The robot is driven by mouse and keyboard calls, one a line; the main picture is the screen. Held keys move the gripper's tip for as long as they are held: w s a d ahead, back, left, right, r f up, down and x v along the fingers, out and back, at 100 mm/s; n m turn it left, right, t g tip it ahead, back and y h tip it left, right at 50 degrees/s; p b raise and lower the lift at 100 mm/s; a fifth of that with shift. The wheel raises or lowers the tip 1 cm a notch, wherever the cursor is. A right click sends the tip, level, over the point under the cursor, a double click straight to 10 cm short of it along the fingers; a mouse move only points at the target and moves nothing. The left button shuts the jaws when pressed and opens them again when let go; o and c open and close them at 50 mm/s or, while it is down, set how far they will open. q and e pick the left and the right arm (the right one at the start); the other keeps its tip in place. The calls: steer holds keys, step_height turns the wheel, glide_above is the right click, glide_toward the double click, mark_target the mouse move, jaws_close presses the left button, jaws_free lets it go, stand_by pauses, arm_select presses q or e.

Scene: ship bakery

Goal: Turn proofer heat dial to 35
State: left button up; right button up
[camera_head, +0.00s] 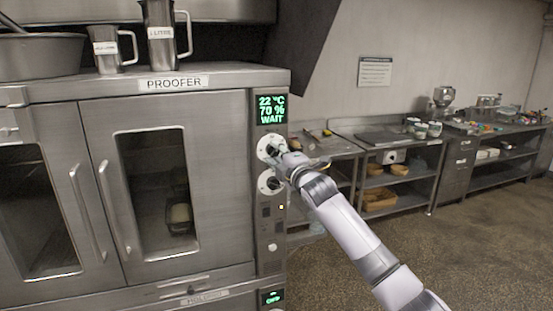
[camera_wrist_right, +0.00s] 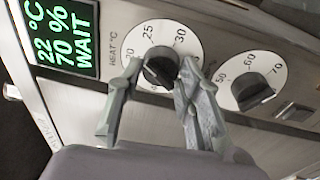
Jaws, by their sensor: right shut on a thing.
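The proofer (camera_head: 200,130) is a steel cabinet with a green display (camera_head: 271,110) reading 22 °C, 70 % and WAIT. Its heat dial (camera_head: 264,143) is the upper white disc below the display. In the right wrist view, the heat dial (camera_wrist_right: 181,38) has a black knob (camera_wrist_right: 160,66) and shows the numbers 25 and 30. My right gripper (camera_head: 277,156) is at this dial. In the wrist view, my right gripper (camera_wrist_right: 158,72) has its fingers on both sides of the knob, shut on it. I cannot tell exactly where the knob points. My left gripper is not in view.
A second dial (camera_wrist_right: 276,68) marked 50, 60 and 70 sits close beside the heat dial. Steel jugs (camera_head: 162,38) and a large pan (camera_head: 40,55) stand on the proofer. Door handles (camera_head: 112,210) project from its front. Benches (camera_head: 385,145) line the back wall; the floor at right is clear.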

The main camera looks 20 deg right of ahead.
steer(key=m, duration=0.1)
steer(key=m+b, duration=0.1)
steer(key=m, duration=0.2)
steer(key=shift+a+f+h, duration=0.1)
steer(key=shift+f+h, duration=0.15)
steer(key=shift+h, duration=0.05)
steer(key=m+b, duration=0.1)
steer(key=m, duration=0.3)
steer(key=shift+t+h+b, duration=0.3)
steer(key=shift+t+b, duration=0.1)
steer(key=m+b, duration=0.1)
steer(key=m, duration=0.3)
steer(key=shift+a+r+h, duration=0.1)
steer(key=shift+h, duration=0.3)
steer(key=m, duration=0.3)
steer(key=shift+m+h, duration=0.3)
steer(key=m, duration=0.3)
steer(key=shift+r, duration=0.1)
steer(key=m+h, duration=0.1)
steer(key=m, duration=0.2)
steer(key=shift+p, duration=0.35)
steer(key=m+p, duration=0.1)
steer(key=m, duration=0.1)
steer(key=shift+r+m+g, duration=0.1)
steer(key=shift+m+g, duration=0.2)
steer(key=shift+m, duration=0.1)
steer(key=shift+m+h+p, duration=0.3)
steer(key=shift+m+p, duration=0.6)
steer(key=shift+m, duration=1)
